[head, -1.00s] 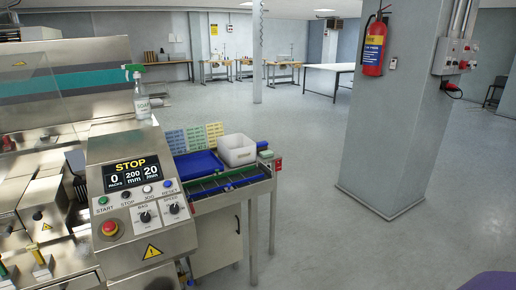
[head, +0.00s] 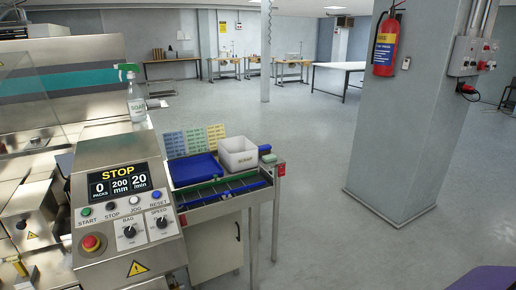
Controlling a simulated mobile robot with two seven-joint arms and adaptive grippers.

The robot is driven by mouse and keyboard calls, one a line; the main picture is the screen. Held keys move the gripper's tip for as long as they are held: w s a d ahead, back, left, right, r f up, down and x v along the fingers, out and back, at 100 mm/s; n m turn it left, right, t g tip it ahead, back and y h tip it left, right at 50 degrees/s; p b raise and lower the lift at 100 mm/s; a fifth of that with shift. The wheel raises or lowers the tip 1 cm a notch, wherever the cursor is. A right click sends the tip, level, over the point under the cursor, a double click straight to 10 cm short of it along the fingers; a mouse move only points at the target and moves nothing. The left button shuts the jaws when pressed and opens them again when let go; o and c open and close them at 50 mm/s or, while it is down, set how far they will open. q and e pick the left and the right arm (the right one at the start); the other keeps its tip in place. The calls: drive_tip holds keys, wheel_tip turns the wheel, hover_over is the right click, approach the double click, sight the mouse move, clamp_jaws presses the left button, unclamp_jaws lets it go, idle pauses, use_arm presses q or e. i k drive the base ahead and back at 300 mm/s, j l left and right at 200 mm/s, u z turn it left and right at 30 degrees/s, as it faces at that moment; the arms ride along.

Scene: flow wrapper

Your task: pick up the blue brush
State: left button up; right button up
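A long, thin blue item (head: 240,187), which looks like the blue brush, lies in the shallow metal tray (head: 228,208) on the side stand right of the machine's control panel. It is small in the picture and its bristles cannot be made out. A thin green item (head: 207,184) lies behind it, towards the left. Neither of my grippers is in view.
A blue bin (head: 194,170), a white bin (head: 237,153) and coloured cards (head: 195,140) are behind the tray. The control panel (head: 125,205) with a red stop button (head: 91,243) and a soap spray bottle (head: 136,100) are left. A pillar (head: 405,130) stands right; floor between is open.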

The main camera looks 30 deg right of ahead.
sight(263, 149)
drive_tip(key=i+l+u, duration=0.1)
drive_tip(key=l, duration=0.4)
drive_tip(key=i+l+u, duration=0.15)
drive_tip(key=i+l, duration=0.15)
drive_tip(key=l, duration=0.25)
drive_tip(key=i+l+u, duration=0.1)
drive_tip(key=l, duration=0.4)
drive_tip(key=i+l+u, duration=0.15)
drive_tip(key=l, duration=0.4)
drive_tip(key=i+l+u, duration=0.1)
drive_tip(key=l, duration=0.45)
drive_tip(key=i+l+u, duration=0.1)
drive_tip(key=l, duration=0.5)
